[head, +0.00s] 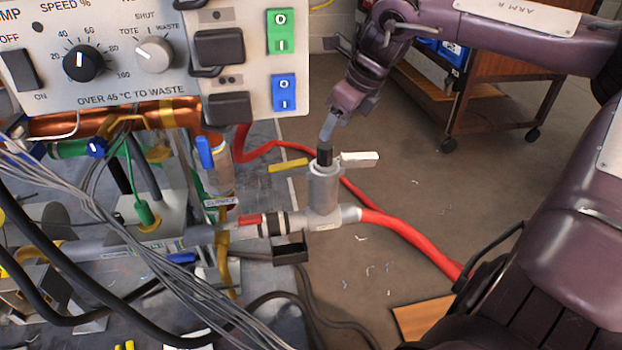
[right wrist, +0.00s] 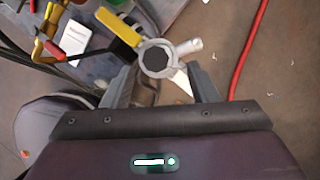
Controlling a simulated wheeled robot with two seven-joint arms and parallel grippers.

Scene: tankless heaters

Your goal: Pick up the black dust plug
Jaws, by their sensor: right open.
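The black dust plug (head: 325,150) sits upright in the top of a grey tee fitting (head: 324,187), right of the control panel. In the right wrist view the plug (right wrist: 157,59) is a dark disc inside a pale ring. My right gripper (head: 328,128) comes down from above and is just over the plug. In the right wrist view its open fingers (right wrist: 160,76) point toward the fitting, one on each side of the plug in the picture. Whether they touch it, I cannot tell. My left gripper is not in view.
A yellow lever (head: 288,165) and a white lever (head: 359,159) flank the fitting's top. A red hose (head: 412,242) leaves it to the right. The control panel (head: 150,50) and grey cables (head: 130,235) crowd the left. A wooden cart (head: 490,85) stands behind on open floor.

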